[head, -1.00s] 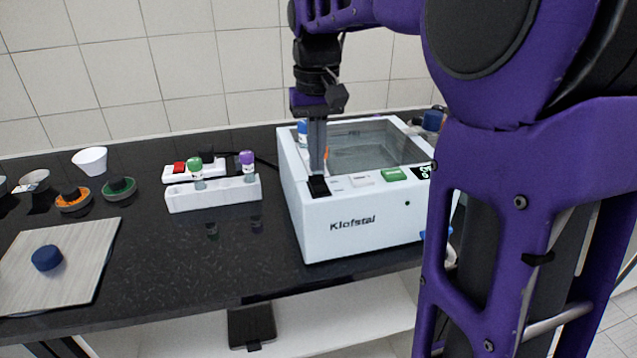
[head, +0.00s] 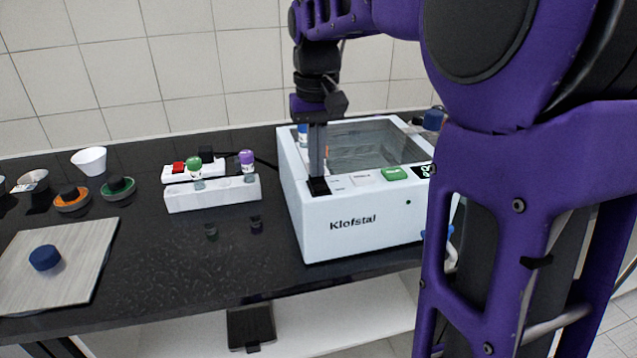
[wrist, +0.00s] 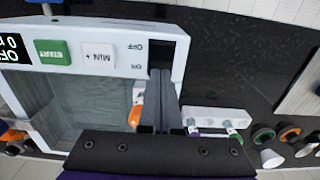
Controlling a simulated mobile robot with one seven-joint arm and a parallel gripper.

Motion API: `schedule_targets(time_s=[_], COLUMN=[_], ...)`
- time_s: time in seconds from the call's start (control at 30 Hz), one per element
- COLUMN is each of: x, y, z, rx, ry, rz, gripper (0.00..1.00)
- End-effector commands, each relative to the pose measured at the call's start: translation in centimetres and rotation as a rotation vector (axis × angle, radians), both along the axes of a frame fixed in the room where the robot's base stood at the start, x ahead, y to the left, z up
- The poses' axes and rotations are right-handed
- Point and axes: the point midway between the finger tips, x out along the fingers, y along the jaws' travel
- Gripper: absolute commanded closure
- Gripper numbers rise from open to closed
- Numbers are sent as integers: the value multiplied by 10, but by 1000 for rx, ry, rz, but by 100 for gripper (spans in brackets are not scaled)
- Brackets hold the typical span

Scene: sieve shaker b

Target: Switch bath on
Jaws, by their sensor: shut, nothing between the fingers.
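The bath (head: 310,236) is a white box marked Klofstal with a clear-topped tank, on the dark bench. Its black rocker switch (head: 319,186) sits at the front left of the top; in the wrist view the switch (wrist: 168,45) lies beside Off and On labels. My gripper (head: 317,172) points down with its fingers together, tips at the switch and partly covering it. I cannot tell whether they touch. A small green dot (head: 408,202) shows on the bath's front. The display (wrist: 12,48) reads OFF, beside a green START button (wrist: 53,52) and a MIN + button (wrist: 98,54).
A white rack (head: 212,194) with green- and purple-capped tubes and a power strip with a red switch (head: 179,167) stand left of the bath. A pale board (head: 75,275) with a blue piece lies farther left. The bench front between is clear.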

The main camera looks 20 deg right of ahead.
Motion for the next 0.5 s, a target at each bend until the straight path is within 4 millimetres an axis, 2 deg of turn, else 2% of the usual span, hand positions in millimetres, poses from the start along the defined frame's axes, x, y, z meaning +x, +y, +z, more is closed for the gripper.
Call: schedule_targets(time_s=[0.5], x=[0], y=[0], z=[-5], rx=[0], ry=[0], rz=[0], gripper=[100])
